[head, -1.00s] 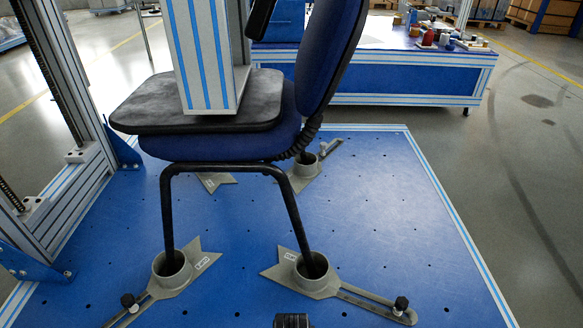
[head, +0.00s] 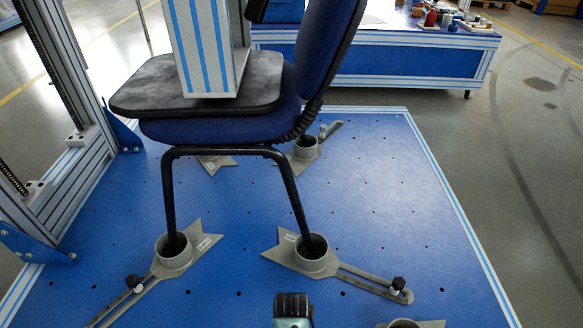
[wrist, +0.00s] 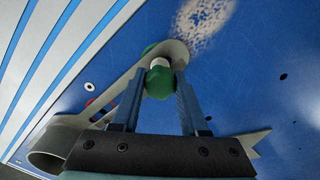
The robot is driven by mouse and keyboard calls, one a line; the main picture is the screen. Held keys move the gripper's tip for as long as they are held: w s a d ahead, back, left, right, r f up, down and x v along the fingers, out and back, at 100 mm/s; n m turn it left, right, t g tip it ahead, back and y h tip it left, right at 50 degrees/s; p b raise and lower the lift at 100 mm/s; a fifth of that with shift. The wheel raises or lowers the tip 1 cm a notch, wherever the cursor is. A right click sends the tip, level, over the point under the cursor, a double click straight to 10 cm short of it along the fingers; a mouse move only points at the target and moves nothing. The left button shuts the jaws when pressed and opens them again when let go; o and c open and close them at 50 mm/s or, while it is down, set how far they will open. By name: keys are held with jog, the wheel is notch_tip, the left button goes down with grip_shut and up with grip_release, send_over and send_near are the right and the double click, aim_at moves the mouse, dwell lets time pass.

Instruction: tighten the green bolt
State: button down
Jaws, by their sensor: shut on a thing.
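The green bolt (wrist: 159,82) is in the middle of the wrist view, between the two fingers of my gripper (wrist: 158,98), which are closed on it. A pale collar (wrist: 160,63) shows just beyond the green head, with more green behind it. The bolt is at the rounded end of a grey bracket arm (wrist: 125,82) on the blue plate. The fingers partly hide the bracket. I cannot make out the green bolt or the fingers in the head view.
In the head view, a blue chair (head: 215,128) stands with its legs in grey floor cups (head: 312,258). Black knobs (head: 398,284) sit on their slotted arms. Another grey holder (head: 405,323) shows at the bottom edge. A metal frame (head: 85,150) stands left. The plate's right side (head: 400,200) is clear.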

jog(key=m, duration=0.2)
jog(key=shift+m+p, duration=0.35)
jog(key=shift+m, duration=0.65)
jog(key=m, duration=0.4)
jog(key=shift+p, duration=0.4)
jog(key=shift+c, duration=2.2)
grip_release()
